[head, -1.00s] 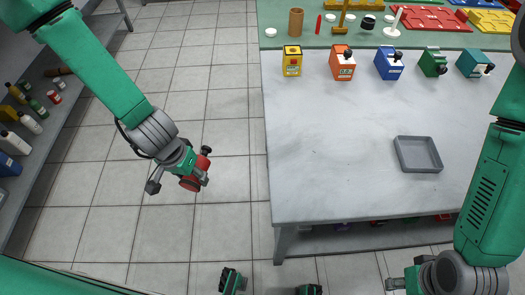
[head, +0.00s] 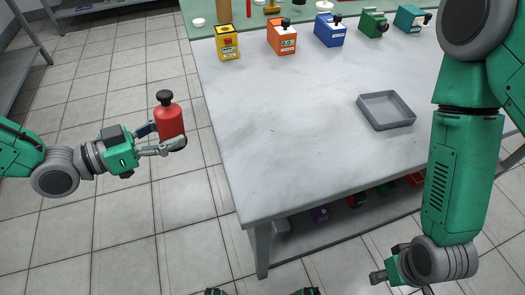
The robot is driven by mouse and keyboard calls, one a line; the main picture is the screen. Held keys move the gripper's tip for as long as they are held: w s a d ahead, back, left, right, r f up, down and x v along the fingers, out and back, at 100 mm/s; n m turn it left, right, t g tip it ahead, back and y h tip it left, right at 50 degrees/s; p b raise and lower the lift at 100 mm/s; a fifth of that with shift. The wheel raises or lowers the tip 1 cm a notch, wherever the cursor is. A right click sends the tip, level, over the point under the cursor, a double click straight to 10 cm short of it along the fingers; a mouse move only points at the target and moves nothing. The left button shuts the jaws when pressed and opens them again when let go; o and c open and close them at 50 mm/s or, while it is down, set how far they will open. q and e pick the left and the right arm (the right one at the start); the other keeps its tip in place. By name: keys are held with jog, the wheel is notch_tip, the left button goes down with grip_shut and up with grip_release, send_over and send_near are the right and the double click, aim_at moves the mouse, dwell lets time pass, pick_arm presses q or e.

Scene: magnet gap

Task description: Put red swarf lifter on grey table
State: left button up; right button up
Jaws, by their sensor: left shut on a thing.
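The red swarf lifter (head: 168,121) is a red cylinder with a black knob on top. It is upright in my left gripper (head: 162,140), whose fingers are shut around its body. It hangs over the floor, left of the grey table (head: 290,125) and apart from it. The table has a pale grey top with a wide bare area. My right gripper (head: 378,277) is low at the right, in front of the table; its fingers are too little shown to tell their state.
A grey tray (head: 386,110) lies on the table's right part. Yellow (head: 227,43), orange (head: 282,38), blue (head: 329,30), green (head: 373,22) and teal (head: 411,19) blocks stand along its back. Coloured items sit on the shelf below. The table's left and middle are clear.

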pick_arm(q)
jog(key=s+r+m+g+h+b, duration=0.1)
jog(key=s+m+g+h, duration=0.2)
jog(key=s, duration=0.1)
jog(key=b, duration=0.4)
send_near(260, 142)
jog(key=d+r, duration=0.1)
jog(key=w+d+r, duration=0.1)
jog(key=d+r, duration=0.2)
jog(key=shift+w+d+r, duration=0.2)
jog(key=shift+w+d, duration=0.05)
jog(key=shift+w, duration=0.05)
jog(key=shift+w+d, duration=0.2)
jog(key=shift+d, duration=0.35)
jog(key=x, duration=0.4)
jog(key=shift+d+b, duration=0.15)
jog(key=shift+b, duration=0.15)
jog(key=shift+f+b, duration=0.3)
jog(key=shift+f, duration=0.3)
jog(key=shift+f, duration=0.1)
